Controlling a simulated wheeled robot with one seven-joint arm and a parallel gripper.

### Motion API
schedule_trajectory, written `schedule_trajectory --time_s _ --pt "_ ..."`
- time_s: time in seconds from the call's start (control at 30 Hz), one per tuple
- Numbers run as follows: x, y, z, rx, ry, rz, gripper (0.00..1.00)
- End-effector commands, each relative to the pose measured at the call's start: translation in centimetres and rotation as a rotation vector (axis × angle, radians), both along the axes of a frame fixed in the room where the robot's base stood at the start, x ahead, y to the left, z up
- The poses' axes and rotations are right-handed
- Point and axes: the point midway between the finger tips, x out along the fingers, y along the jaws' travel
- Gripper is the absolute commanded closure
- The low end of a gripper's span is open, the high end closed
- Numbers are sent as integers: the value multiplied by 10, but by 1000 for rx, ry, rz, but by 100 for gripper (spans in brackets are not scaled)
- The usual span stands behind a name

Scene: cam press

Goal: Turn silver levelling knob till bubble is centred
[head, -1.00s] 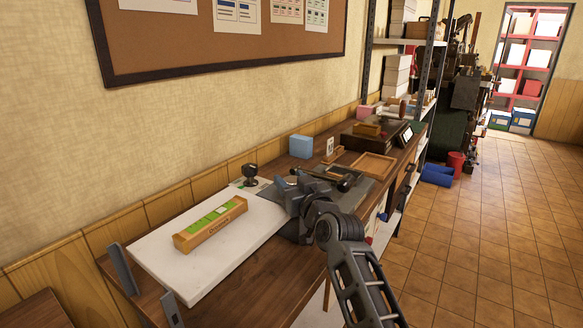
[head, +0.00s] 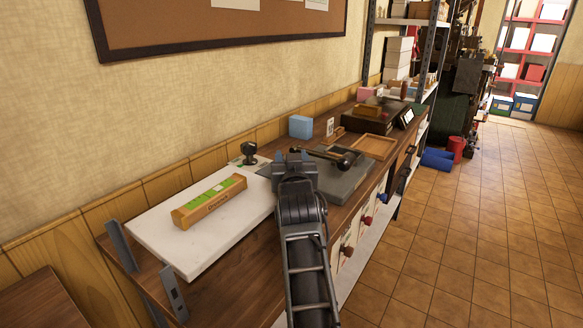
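A wooden spirit level (head: 209,201) with a green strip along its top lies on the white plate (head: 190,258) on the bench. The bubble is too small to make out. A black knob-like piece (head: 249,152) stands at the plate's far corner. I cannot pick out a silver knob; my arm hides part of the bench. My gripper (head: 294,157) is right of the level, over or near the plate's right end and the grey base of the press. Its two fingers look apart, with nothing seen between them.
The dark press handle (head: 335,156) lies just right of my gripper. A blue block (head: 300,126) and a wooden tray (head: 373,146) sit further along the bench (head: 236,282). Upright grey brackets (head: 173,293) stand at the near left.

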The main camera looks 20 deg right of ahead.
Motion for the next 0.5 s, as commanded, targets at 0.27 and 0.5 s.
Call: schedule_trajectory --time_s 0.27,0.5 --pt "0 1 0 0 0 -26 80" --pt "0 0 1 -1 0 -30 80"
